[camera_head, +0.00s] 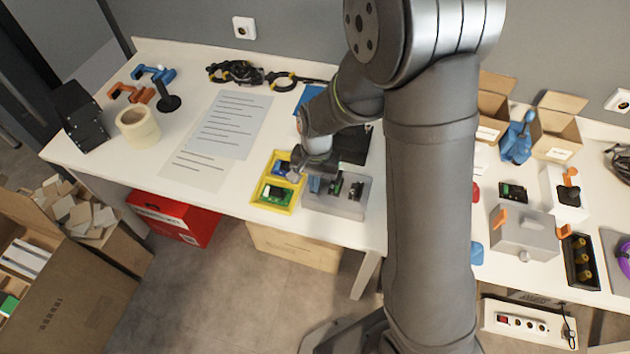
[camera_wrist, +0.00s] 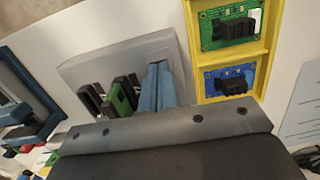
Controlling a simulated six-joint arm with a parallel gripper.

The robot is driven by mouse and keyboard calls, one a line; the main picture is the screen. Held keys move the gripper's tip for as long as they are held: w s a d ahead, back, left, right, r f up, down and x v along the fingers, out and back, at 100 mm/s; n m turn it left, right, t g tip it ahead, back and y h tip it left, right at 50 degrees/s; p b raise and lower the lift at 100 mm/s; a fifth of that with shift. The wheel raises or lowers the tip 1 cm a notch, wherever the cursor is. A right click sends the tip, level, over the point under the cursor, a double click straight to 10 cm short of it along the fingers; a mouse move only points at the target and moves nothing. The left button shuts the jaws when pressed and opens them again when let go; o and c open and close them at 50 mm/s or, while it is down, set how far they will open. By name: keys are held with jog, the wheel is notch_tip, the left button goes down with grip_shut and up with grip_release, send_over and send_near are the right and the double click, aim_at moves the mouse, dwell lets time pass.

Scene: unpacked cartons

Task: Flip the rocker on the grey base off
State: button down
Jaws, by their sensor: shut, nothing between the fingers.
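A grey base (camera_head: 350,207) lies near the table's front edge, right of the yellow tray. It also shows in the wrist view (camera_wrist: 88,66). Black upright parts (camera_wrist: 90,99) and a green part (camera_wrist: 120,98) stand on it; I cannot tell for sure which is the rocker or how it is tilted. My gripper (camera_head: 315,184) is above the left part of this base. In the wrist view its blue-grey fingers (camera_wrist: 158,84) are together and empty, beside the green part. Whether they touch anything is unclear. The gripper body hides the near side of the base.
The yellow tray (camera_wrist: 186,44) holds a green board (camera_wrist: 231,27) and a blue board (camera_wrist: 230,80), close beside my gripper. A second grey block with orange handles (camera_head: 520,240) stands farther right. Paper sheets (camera_head: 228,122) lie to the left. My arm hides the middle of the table.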

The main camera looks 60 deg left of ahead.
jog(key=shift+s+d+f, duration=0.35)
jog(key=shift+d+f, duration=0.05)
jog(key=shift+f, duration=0.15)
jog(key=shift+w+a+r, duration=0.15)
jog(key=shift+w+a, duration=0.4)
jog(key=shift+w, duration=0.1)
jog(key=shift+a+r, duration=0.1)
jog(key=shift+a, duration=0.05)
notch_tip(320, 180, up, 14)
jog(key=shift+w+a+r, duration=0.25)
jog(key=shift+w+a, duration=0.1)
jog(key=shift+a, duration=0.05)
jog(key=shift+s+d+f, duration=0.15)
jog(key=shift+f, duration=1.55)
